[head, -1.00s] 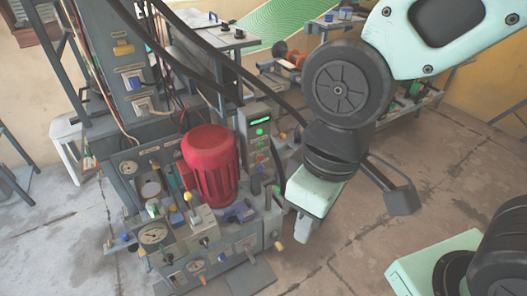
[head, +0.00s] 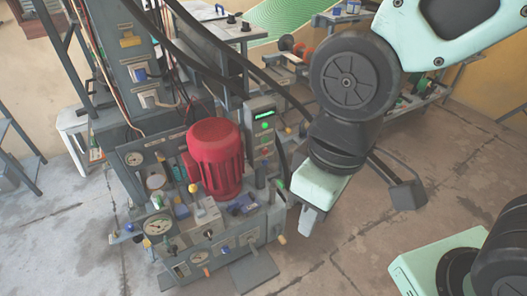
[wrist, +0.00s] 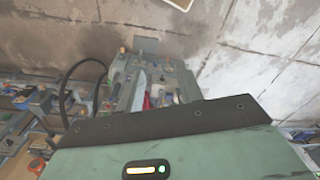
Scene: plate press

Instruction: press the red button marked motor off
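The grey control box (head: 262,130) with a lit green display stands upright behind the red motor of the press. Its front has a green button under the display and small marks lower down. A reddish spot (head: 264,151) shows below the green button, but its label is too small to read. My gripper (head: 308,222) hangs to the right of and nearer than the box, apart from it, pointing down. Its fingers are too small to tell open from shut. The wrist view shows the mint gripper housing but no fingertips. I cannot make out the red button there.
The red motor (head: 215,158) stands on the press among gauges, levers and knobs. Black hoses (head: 262,75) arch above and beside the box. A workbench (head: 350,17) stands at the back. The concrete floor (head: 320,262) right of the press is open.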

